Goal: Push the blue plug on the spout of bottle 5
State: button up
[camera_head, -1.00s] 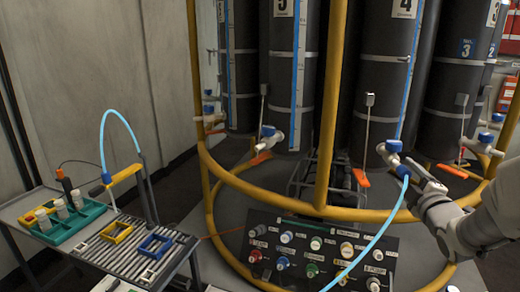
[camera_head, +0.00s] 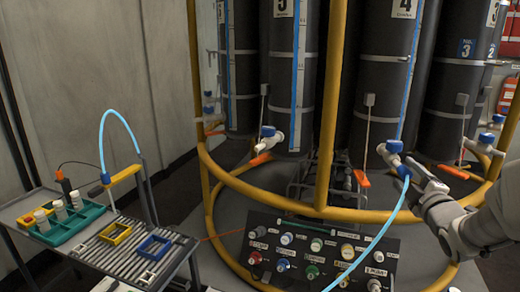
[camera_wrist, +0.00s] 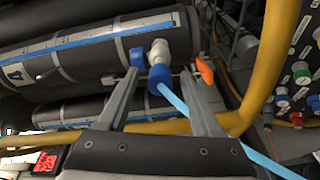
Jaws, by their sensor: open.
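Bottle 5 (camera_head: 281,80) is a dark cylinder left of centre in the head view. Its white spout (camera_head: 276,139) has a blue knob and no hose on it. A blue plug (camera_head: 403,171) with a light blue hose (camera_head: 388,222) sits at the spout (camera_head: 392,158) of bottle 4 (camera_head: 388,75). My gripper (camera_head: 418,173) is beside it. In the wrist view my open gripper (camera_wrist: 160,76) has one finger on each side of the blue plug (camera_wrist: 159,78), and the hose runs down between the fingers. I cannot tell whether a finger touches the plug.
A yellow tube frame (camera_head: 325,110) rings the bottles, with an upright between bottles 5 and 4. Orange levers (camera_head: 361,178) hang below the bottles. A panel of coloured knobs (camera_head: 345,250) stands in front. A cart (camera_head: 190,240) with a green tray (camera_head: 70,225) is at left.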

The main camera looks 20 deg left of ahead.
aim_at(407, 176)
grip_shut()
jog(key=shift+s, duration=0.1)
dwell(1.3)
jog(key=shift+b+v, duration=1.25)
jog(key=shift+v, duration=1.6)
